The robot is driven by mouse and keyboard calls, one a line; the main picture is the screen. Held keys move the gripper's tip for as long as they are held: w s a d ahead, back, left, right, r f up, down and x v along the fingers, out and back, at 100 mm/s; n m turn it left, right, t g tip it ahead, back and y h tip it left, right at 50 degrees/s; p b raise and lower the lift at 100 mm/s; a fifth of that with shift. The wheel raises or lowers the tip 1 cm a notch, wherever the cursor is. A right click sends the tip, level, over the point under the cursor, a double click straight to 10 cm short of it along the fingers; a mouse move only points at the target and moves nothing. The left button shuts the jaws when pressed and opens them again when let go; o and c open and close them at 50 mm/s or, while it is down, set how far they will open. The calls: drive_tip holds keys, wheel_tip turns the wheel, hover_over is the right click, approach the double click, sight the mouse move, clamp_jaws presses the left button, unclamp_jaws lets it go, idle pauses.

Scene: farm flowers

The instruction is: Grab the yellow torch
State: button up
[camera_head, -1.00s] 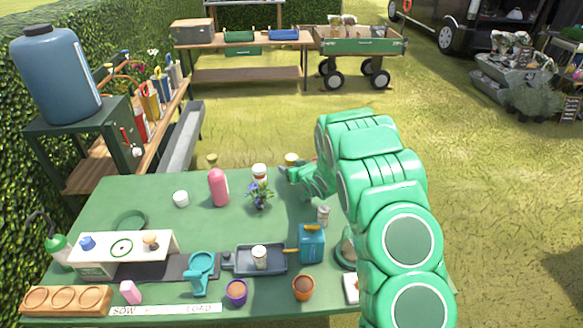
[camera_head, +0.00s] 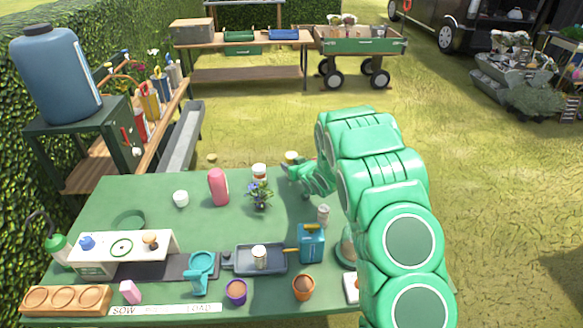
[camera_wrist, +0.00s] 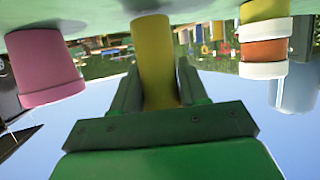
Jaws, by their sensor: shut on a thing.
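The yellow torch (camera_wrist: 156,62) is a plain yellow cylinder in the wrist view, which shows the scene upside down. It lies between the two fingers of my gripper (camera_wrist: 157,88), which is shut on it. My gripper hides the rest. I cannot tell whether the torch's base still touches the table.
A white jar with a coloured band (camera_head: 259,173), a flower vase (camera_head: 260,195) and a pink bottle (camera_head: 218,188) stand left of my gripper. A small shaker (camera_head: 323,214) and a blue can (camera_head: 311,243) stand nearer. Grass lies beyond the table.

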wheel_tip(320, 180, up, 3)
drive_tip(key=shift+f, duration=0.15)
drive_tip(key=s+d+r, duration=0.1)
drive_tip(key=s+r, duration=0.8)
drive_tip(key=s, duration=0.5)
drive_tip(key=shift+r, duration=0.3)
